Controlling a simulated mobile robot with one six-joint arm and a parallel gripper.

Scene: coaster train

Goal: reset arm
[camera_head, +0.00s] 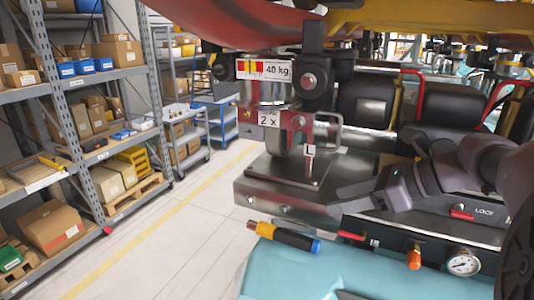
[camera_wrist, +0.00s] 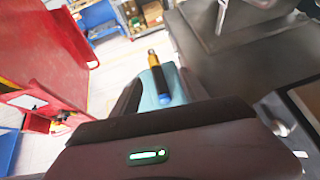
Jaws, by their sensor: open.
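My gripper (camera_head: 345,198) is in the right half of the head view, over the metal plate and dark tray of the coaster car. Its dark body with a small green light points left. In the wrist view my gripper (camera_wrist: 160,88) has its two dark fingers apart, with nothing held between them. A screwdriver-like tool (camera_head: 285,236) with an orange, black and blue body lies on the teal surface. It also shows in the wrist view (camera_wrist: 158,76), seen beyond the gap between the fingers and apart from them.
A metal block with a "40 kg" label (camera_head: 264,70) and a red-handled part stand close to my arm. A gauge (camera_head: 463,264) and orange knob (camera_head: 414,257) sit at the front edge. Shelves with boxes (camera_head: 52,228) stand left. The floor aisle (camera_head: 165,235) is clear.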

